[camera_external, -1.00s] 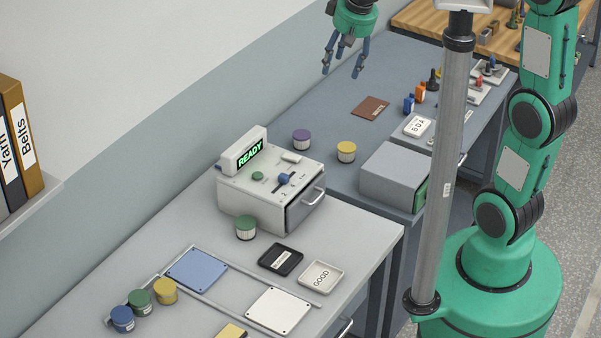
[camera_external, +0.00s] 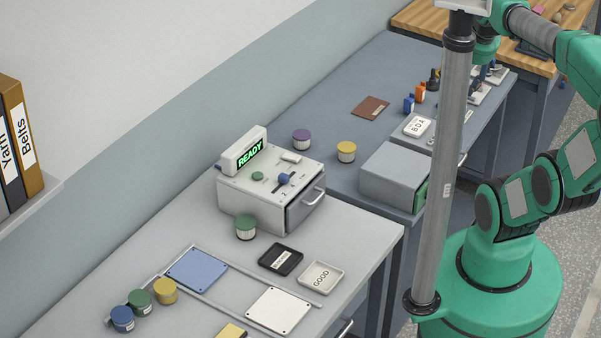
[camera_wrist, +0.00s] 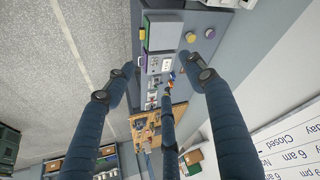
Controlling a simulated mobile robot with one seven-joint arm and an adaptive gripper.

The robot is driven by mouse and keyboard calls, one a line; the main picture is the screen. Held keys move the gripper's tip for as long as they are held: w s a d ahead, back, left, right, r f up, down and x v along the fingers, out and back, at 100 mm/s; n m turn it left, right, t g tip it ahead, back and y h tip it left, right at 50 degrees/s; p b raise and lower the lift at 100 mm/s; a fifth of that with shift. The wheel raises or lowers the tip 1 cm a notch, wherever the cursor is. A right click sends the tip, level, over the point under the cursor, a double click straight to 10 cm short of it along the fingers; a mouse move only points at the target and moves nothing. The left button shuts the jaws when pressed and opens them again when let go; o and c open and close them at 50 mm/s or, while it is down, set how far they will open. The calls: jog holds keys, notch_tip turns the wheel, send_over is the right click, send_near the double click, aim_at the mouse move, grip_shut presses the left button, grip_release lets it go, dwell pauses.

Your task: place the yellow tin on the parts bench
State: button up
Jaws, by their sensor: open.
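A yellow tin (camera_external: 346,152) with a pale lower side stands on the blue-grey bench (camera_external: 340,100), beside a purple tin (camera_external: 302,140). Another yellow tin (camera_external: 166,291) stands at the end of a row on the light front bench (camera_external: 195,225). In the wrist view a yellow tin (camera_wrist: 209,33) and a purple tin (camera_wrist: 191,38) show small and far off. My gripper (camera_wrist: 163,85) has its dark blue fingers spread with nothing between them. In the external view it is mostly hidden by the post and the far tools. Which bench is the parts bench, I cannot tell.
A grey box (camera_external: 390,178) stands right of the yellow tin on the blue-grey bench. A white READY machine (camera_external: 265,195) stands left of it. A wooden-topped bench (camera_external: 425,18) is at the back. A brown card (camera_external: 370,108) lies on clear bench surface.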

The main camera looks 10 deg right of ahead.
jog(key=shift+s+d+f, duration=0.3)
jog(key=shift+s+d, duration=0.35)
jog(key=shift+s, duration=0.25)
jog(key=shift+f, duration=0.1)
notch_tip(320, 180, down, 15)
jog(key=b, duration=1.5)
